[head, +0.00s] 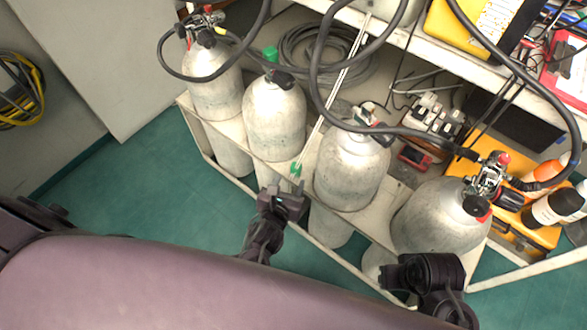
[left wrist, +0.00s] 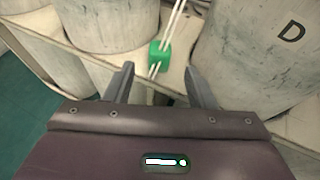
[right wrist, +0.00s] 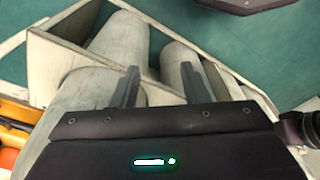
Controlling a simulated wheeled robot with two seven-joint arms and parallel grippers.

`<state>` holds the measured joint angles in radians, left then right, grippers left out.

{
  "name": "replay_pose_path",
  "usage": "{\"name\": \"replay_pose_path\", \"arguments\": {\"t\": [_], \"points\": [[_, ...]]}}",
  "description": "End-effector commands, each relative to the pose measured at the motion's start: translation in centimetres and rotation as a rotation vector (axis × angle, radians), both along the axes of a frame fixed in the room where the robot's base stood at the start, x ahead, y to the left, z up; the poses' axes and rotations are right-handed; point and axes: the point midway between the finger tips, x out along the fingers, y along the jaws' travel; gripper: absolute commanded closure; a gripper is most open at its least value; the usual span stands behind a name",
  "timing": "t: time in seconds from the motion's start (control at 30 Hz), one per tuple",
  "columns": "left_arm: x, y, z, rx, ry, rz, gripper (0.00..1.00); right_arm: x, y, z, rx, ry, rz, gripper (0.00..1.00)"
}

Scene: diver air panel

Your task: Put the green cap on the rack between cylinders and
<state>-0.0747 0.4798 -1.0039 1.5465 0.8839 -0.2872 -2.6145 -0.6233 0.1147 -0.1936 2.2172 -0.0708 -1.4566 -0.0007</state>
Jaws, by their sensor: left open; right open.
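A small green cap (head: 296,169) is on the pale rack (head: 262,175) in the gap between the second and third cylinders from the left. It also shows in the left wrist view as a green block (left wrist: 159,53), with thin white strands crossing it. My left gripper (head: 287,190) is open, its fingers pointing at the cap; the cap appears just beyond the fingertips, not clasped. My right gripper (right wrist: 157,82) is open and empty near the rightmost cylinder (head: 437,217). Another green piece (head: 271,54) sits on top of the second cylinder (head: 274,120).
The leftmost cylinder (head: 214,85) and the third cylinder (head: 351,170) stand in the rack. Black hoses (head: 315,75) loop over the cylinders. The green floor (head: 130,190) at the left is clear.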

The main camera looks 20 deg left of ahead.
Motion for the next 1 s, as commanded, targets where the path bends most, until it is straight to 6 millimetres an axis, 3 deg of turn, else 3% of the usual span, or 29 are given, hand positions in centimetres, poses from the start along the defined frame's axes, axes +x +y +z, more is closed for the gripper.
{"name": "replay_pose_path", "arguments": {"t": [0.03, 0.1, 0.3, 0.47, 0.73, 1.0], "points": [[-1.0, 0.0, 0.7, -0.001, 0.002, -0.001, 0.5, -0.1, -0.3, 0.5, -0.008, 0.016, -0.007, 0.59], [-2.0, -0.1, 0.9, -0.002, 0.002, -0.001, 0.5, -0.1, -0.4, -0.5, -0.01, 0.024, -0.011, 0.59], [-3.4, -0.3, 1.4, -0.022, 0.008, 0.009, 0.5, 0.2, -0.5, -2.0, -0.011, 0.025, -0.019, 0.59], [-4.0, -1.4, 0.7, -0.276, 0.105, 0.134, 0.5, 0.2, -0.5, -2.2, -0.011, 0.024, -0.019, 0.59], [-6.6, -3.8, -0.4, -1.052, 0.404, 0.711, 0.5, 0.2, -0.5, -2.2, -0.011, 0.023, -0.019, 0.59], [-10.9, -2.6, 0.7, -1.569, 0.505, 1.511, 0.5, 0.2, -0.5, -2.2, -0.01, 0.024, -0.019, 0.59]]}}
